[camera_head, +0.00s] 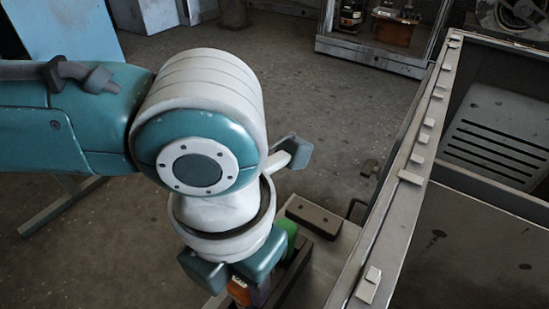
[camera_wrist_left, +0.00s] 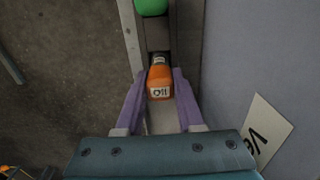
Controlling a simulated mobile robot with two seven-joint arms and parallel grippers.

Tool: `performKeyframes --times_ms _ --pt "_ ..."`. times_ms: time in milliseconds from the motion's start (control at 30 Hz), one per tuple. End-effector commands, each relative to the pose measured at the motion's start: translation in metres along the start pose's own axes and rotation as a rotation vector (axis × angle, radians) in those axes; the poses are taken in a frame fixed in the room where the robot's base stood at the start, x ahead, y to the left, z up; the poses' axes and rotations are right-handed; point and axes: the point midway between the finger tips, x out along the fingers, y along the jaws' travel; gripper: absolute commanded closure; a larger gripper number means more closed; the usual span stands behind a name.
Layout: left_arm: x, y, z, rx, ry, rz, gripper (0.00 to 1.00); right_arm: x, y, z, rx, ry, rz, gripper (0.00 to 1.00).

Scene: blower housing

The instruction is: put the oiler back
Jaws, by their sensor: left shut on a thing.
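The oiler is an orange bottle with a white label reading "Oil" (camera_wrist_left: 160,88). In the wrist view it sits between the two purple fingers of my left gripper (camera_wrist_left: 160,76), which is shut on it. The oiler is in line with a narrow channel or rack (camera_wrist_left: 133,38); I cannot tell whether it touches the bottom. In the head view my left gripper (camera_head: 245,290) is at the bottom centre, and only a bit of the orange oiler (camera_head: 238,291) shows beneath it. My right gripper is not in view.
A green object (camera_head: 288,230) stands in the same rack, just beyond the oiler. A brown block (camera_head: 313,215) lies beside it. A long metal-edged housing (camera_head: 410,178) with small blocks on its rim runs along the right. A white lettered plate (camera_wrist_left: 266,125) is right of the gripper.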

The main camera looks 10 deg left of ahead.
Motion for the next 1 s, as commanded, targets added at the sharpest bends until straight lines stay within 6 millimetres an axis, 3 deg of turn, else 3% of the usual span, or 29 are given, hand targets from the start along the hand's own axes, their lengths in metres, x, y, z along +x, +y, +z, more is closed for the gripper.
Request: performKeyframes --times_ms 100,133,400,600,833,1000 --pt "0.0001 -0.0001 0.0000 0.000 0.000 0.000 1.00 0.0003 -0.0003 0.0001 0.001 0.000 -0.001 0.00" --pt "0.0001 -0.0001 0.0000 0.000 0.000 0.000 0.61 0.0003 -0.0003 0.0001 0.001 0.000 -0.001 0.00" --pt "0.0001 0.0000 0.0000 0.000 0.000 0.000 0.31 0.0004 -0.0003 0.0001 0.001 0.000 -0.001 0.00" --pt "0.0001 0.0001 0.0000 0.000 0.000 0.000 0.28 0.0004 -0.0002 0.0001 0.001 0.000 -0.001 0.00" --pt "0.0002 0.0001 -0.0001 0.000 0.000 0.000 0.02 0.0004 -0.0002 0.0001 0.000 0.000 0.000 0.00" --pt "0.0002 0.0001 -0.0001 0.000 0.000 0.000 0.00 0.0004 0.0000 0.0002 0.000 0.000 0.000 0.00"
